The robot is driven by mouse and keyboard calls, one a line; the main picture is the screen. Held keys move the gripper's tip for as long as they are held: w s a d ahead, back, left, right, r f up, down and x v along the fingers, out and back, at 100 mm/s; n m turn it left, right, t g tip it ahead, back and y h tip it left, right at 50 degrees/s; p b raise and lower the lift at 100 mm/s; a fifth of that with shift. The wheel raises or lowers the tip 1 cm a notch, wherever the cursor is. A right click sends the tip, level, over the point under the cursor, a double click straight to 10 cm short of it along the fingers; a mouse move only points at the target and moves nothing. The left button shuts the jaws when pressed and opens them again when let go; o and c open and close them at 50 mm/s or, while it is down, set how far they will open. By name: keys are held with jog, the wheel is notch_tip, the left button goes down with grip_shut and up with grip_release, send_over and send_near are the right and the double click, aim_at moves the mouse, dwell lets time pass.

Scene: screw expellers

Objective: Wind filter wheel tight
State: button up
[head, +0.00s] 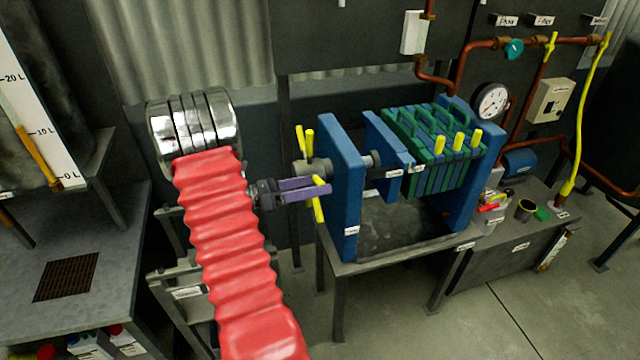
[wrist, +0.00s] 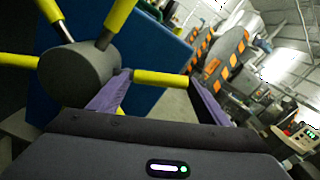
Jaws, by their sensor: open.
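The filter press (head: 345,185) has blue end plates and green filter plates (head: 435,155). Its wheel is a grey hub (head: 308,170) with yellow spokes, on the left side of the blue end plate. In the wrist view the hub (wrist: 78,82) is at left, with one yellow spoke (wrist: 160,79) reaching right between the purple fingers. My gripper (head: 325,189) is open at the wheel, its fingers on either side of that lower spoke. In the wrist view my gripper (wrist: 160,90) shows a gap around the spoke. Whether either finger touches the spoke, I cannot tell.
A pressure gauge (head: 491,101) and copper pipes (head: 462,65) are behind the press. A grey bench with a drain grate (head: 68,277) is at left. Bare floor (head: 520,310) lies at front right.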

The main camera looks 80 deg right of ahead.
jog(key=shift+x, duration=0.85)
jog(key=shift+c, duration=0.2)
jog(key=c, duration=1.2)
